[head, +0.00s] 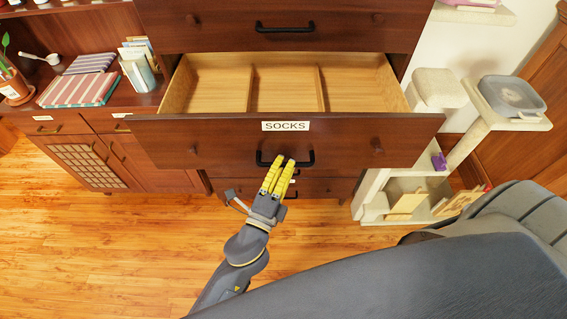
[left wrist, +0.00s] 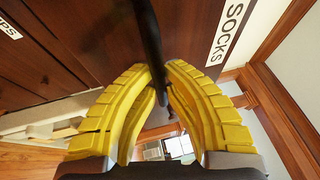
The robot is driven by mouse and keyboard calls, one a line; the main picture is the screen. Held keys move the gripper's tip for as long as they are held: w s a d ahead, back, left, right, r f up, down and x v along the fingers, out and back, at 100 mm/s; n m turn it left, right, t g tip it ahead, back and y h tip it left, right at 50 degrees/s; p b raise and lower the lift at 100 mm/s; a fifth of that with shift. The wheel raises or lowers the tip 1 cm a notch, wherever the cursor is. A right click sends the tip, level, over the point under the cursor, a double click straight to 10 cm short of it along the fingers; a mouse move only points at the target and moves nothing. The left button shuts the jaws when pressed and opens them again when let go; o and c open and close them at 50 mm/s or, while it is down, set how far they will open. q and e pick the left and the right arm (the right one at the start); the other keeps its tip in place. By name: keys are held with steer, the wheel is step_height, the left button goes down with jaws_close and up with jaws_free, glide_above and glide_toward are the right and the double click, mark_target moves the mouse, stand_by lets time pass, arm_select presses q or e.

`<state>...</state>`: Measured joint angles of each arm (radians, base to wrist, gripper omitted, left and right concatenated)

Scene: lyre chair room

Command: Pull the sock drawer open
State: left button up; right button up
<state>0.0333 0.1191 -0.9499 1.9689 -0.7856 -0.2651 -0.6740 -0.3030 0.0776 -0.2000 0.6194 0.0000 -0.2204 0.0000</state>
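The sock drawer (head: 215,132) is a dark wood drawer with a white SOCKS label (head: 286,126). It stands well out from the dresser, and its pale, divided inside shows empty. Its black bar handle (head: 304,160) is on the front below the label. My left gripper (head: 280,165) has yellow fingers and reaches the handle from below, at its left and middle part. In the left wrist view, the fingers (left wrist: 163,75) close around the dark handle bar (left wrist: 148,35), their tips meeting at it. The SOCKS label also shows there (left wrist: 229,32). My right gripper is not in view.
A closed drawer (head: 350,22) is above, and more drawer fronts (head: 325,187) are below. A low cabinet (head: 100,150) with books and a plant stands left. A cream shelf unit (head: 405,190) stands close at right. A large dark grey shape fills the lower right. Wooden floor is clear at lower left.

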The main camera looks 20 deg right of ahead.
arm_select(q)
steer(key=o, duration=0.5)
steer(key=shift+v, duration=6)
